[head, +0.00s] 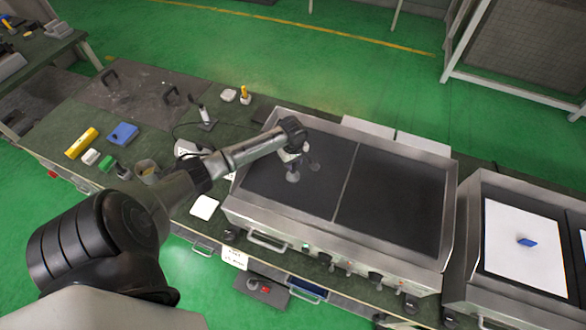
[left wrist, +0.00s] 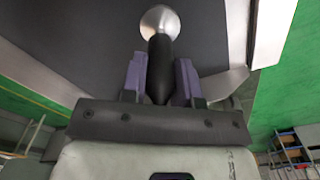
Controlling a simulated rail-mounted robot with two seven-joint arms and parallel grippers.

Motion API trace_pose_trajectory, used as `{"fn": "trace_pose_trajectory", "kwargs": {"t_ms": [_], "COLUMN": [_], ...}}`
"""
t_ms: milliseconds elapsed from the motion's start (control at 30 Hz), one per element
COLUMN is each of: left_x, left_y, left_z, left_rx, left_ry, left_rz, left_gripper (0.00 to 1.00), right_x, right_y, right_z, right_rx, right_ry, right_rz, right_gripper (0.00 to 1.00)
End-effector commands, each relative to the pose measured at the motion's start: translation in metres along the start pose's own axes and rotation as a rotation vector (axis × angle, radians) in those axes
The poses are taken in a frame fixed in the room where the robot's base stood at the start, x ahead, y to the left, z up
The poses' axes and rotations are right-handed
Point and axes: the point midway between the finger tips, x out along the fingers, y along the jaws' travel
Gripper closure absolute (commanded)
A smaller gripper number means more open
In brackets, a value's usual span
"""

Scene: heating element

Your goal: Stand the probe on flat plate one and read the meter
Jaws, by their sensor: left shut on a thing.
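My left gripper (head: 291,156) is over the left dark flat plate (head: 262,178) of the steel griddle. It is shut on the probe (head: 292,176), whose round foot points down at the plate; I cannot tell whether it touches. In the left wrist view the probe (left wrist: 160,60) has a black handle and a silver round end. The handle sits between the two purple-grey fingers (left wrist: 160,80). A small grey-white device (head: 186,148), possibly the meter, lies left of the griddle, partly behind my arm; no reading is legible. My right gripper is not in view.
A second dark plate (head: 395,200) lies right of a thin divider. Raised steel walls edge the griddle, with knobs and a handle (head: 268,243) in front. A white pad (head: 204,207), a blue block (head: 123,133) and a yellow tool (head: 82,143) lie on the bench. Another appliance (head: 470,255) stands right.

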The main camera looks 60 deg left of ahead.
Motion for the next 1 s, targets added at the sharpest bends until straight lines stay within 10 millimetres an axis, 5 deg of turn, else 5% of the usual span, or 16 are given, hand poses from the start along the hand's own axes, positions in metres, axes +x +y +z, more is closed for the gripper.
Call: {"fn": "trace_pose_trajectory", "kwargs": {"t_ms": [400, 900, 933, 1000], "left_x": [0.037, 0.044, 0.044, 0.044], "left_y": [0.001, 0.001, 0.001, 0.001], "left_z": [-0.002, -0.001, -0.001, -0.001], "left_rx": [0.0, 0.001, 0.001, 0.001], "left_ry": [0.001, 0.0, 0.001, 0.001], "left_rz": [-0.001, 0.0, 0.0, 0.0], "left_gripper": [1.0, 1.0, 0.69, 0.62], "right_x": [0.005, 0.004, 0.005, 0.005], "right_y": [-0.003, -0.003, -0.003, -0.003], "right_z": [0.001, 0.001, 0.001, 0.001], "right_rx": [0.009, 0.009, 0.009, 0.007], "right_ry": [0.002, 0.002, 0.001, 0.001], "right_rz": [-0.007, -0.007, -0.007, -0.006], "right_gripper": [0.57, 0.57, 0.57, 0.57]}}
